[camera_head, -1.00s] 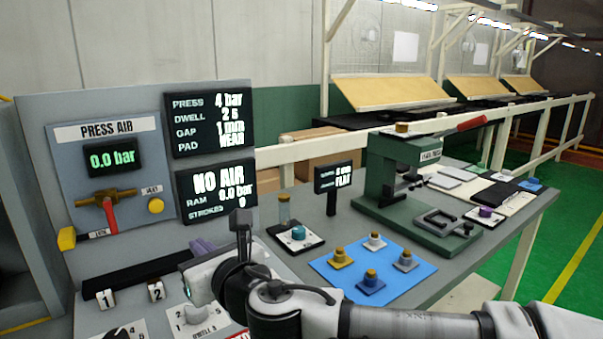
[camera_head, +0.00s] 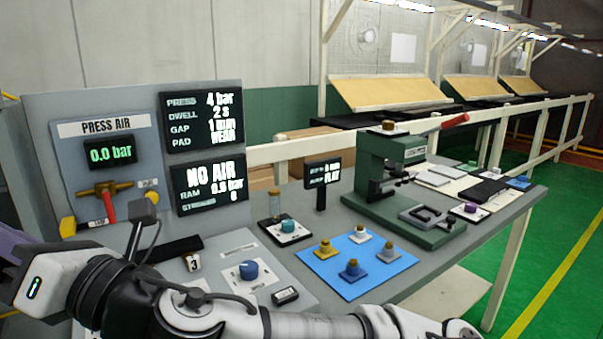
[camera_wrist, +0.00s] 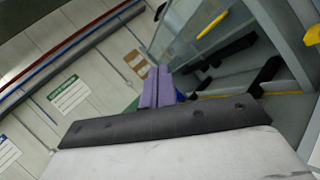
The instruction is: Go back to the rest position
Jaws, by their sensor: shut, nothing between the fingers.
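My gripper shows in the wrist view (camera_wrist: 158,88) with its two purple fingers together and nothing between them. In the head view, my white wrist is low at the left edge, with a bit of purple beside it; the fingertips are not clear there. My arm runs along the bottom of the head view from the right to the left edge. The gripper is left of the press air panel (camera_head: 75,160) and apart from the parts on the bench. In the wrist view it points towards a wall and a glass-sided frame.
The grey bench (camera_head: 330,215) carries a green press (camera_head: 385,175), a blue mat (camera_head: 375,275) with several small knobbed parts, and a console with a blue knob (camera_head: 249,270). The panel's red-handled valve (camera_head: 108,205) is close to my arm. Green floor (camera_head: 560,240) is open at right.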

